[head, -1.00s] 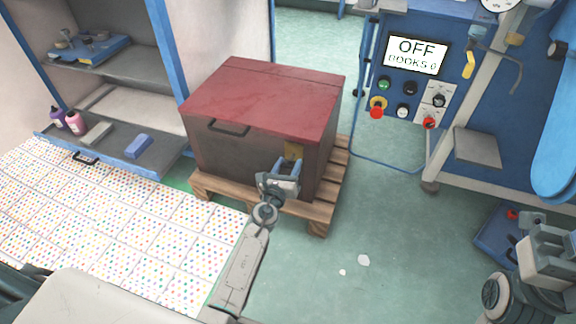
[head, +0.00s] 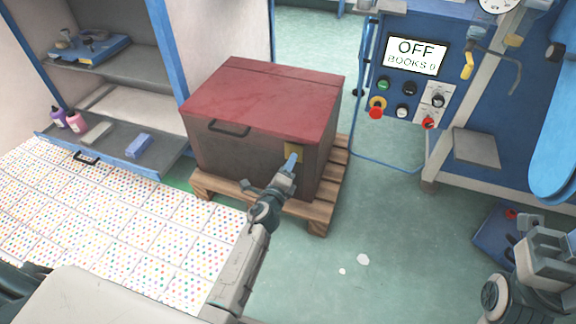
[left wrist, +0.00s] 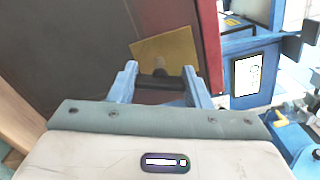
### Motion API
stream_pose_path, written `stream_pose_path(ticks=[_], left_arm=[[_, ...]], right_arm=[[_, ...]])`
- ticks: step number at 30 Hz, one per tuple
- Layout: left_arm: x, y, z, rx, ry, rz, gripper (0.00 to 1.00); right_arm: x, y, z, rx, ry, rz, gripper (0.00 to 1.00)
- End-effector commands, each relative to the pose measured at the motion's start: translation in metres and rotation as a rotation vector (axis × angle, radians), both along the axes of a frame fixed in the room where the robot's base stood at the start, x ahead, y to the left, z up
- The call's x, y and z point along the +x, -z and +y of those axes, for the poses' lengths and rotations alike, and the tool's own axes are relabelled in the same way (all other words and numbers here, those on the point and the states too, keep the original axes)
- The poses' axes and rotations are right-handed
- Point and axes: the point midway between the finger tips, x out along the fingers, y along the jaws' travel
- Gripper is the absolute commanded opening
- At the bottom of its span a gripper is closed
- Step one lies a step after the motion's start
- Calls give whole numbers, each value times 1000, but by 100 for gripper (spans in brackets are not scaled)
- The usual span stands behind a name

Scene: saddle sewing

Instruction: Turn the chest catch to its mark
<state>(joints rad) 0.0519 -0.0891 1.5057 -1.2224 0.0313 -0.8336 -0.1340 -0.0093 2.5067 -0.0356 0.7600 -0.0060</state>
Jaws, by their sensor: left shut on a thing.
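The chest (head: 255,125) has a red lid and dark sides and stands closed on a wooden pallet. A brass plate (head: 293,152) is on its front, near the right corner; it also shows in the left wrist view (left wrist: 172,50), tilted. My left gripper (head: 291,163) is at this plate, its blue fingers seen nearly edge-on. In the left wrist view, the fingers (left wrist: 160,78) are shut on the dark chest catch (left wrist: 160,83) in front of the plate. The mark cannot be made out. My right gripper (head: 548,250) is at the lower right, away from the chest; its fingertips are unclear.
The pallet (head: 318,212) sticks out below the chest. A shelf unit (head: 115,150) with bottles stands to the left, beside dotted sheets (head: 120,235) on a surface. A blue machine panel (head: 415,85) reads OFF. Green floor is open right of the chest.

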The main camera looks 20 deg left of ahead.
Motion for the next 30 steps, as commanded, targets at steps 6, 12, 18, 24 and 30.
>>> stream_pose_path(ticks=[6,12,18,24,30], left_arm=[[0,1,0,-180,-1,8,21],[0,1,0,-300,-1,12,21],[0,1,0,-376,-1,15,21],[-1,1,0,-408,-1,16,21],[-1,1,0,-414,-1,16,21]], right_arm=[[0,-1,0,-5,-2,0,36],[0,-2,0,-5,-2,-1,36],[0,-3,0,-5,-3,-2,36],[0,-3,0,-3,-3,-2,36],[0,-3,0,1,-2,-3,36]])
